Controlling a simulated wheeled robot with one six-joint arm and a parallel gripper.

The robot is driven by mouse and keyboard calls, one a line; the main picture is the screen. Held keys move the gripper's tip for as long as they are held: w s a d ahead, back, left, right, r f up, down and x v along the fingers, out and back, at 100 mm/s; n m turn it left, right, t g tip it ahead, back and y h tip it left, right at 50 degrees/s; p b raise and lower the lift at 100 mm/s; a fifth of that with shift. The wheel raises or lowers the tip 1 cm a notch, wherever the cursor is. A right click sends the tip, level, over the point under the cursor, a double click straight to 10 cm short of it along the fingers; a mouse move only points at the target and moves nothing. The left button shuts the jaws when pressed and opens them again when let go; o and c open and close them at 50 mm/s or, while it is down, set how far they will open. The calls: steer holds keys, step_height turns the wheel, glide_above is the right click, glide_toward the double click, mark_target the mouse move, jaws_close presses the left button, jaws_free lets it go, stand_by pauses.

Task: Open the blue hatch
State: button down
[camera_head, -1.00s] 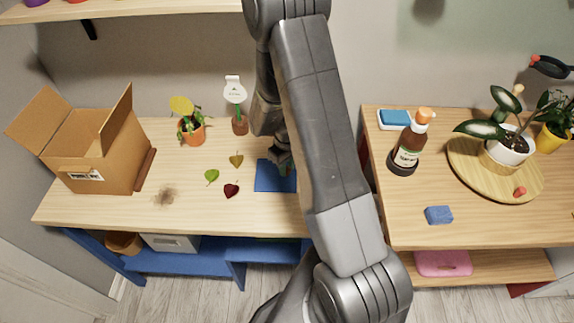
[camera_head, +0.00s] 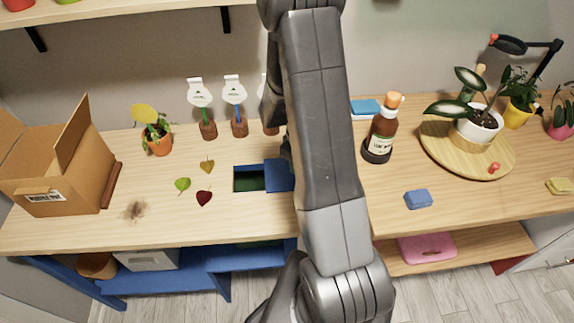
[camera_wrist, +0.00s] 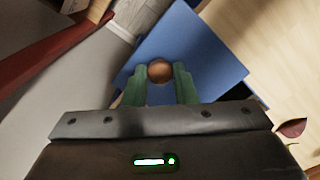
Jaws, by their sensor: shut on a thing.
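The blue hatch (camera_head: 280,174) lies on the left wooden counter and has slid to the right. A dark rectangular opening (camera_head: 249,179) with green inside shows to its left, and my arm hides the hatch's right part. In the wrist view the blue hatch panel (camera_wrist: 192,50) fills the middle, with a round brown knob (camera_wrist: 160,71) on it. My gripper (camera_wrist: 159,79) has its green fingers on either side of the knob, shut on it. In the head view my arm hides most of the gripper.
Three leaves (camera_head: 205,197) lie left of the opening. An open cardboard box (camera_head: 62,165), a potted plant (camera_head: 157,140) and tagged pots (camera_head: 208,130) stand on the same counter. On the right counter are a brown bottle (camera_head: 380,135), a blue sponge (camera_head: 418,199) and a round board (camera_head: 432,150).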

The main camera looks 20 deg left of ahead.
steer(key=shift+a, duration=0.1)
steer(key=c, duration=1.2)
jaws_free()
steer(key=shift+o, duration=0.2)
step_height(320, 180, up, 14)
steer(key=shift+b, duration=0.35)
steer(key=shift+f, duration=0.1)
step_height(320, 180, down, 14)
steer(key=shift+r+p, duration=0.1)
steer(key=shift+p, duration=0.25)
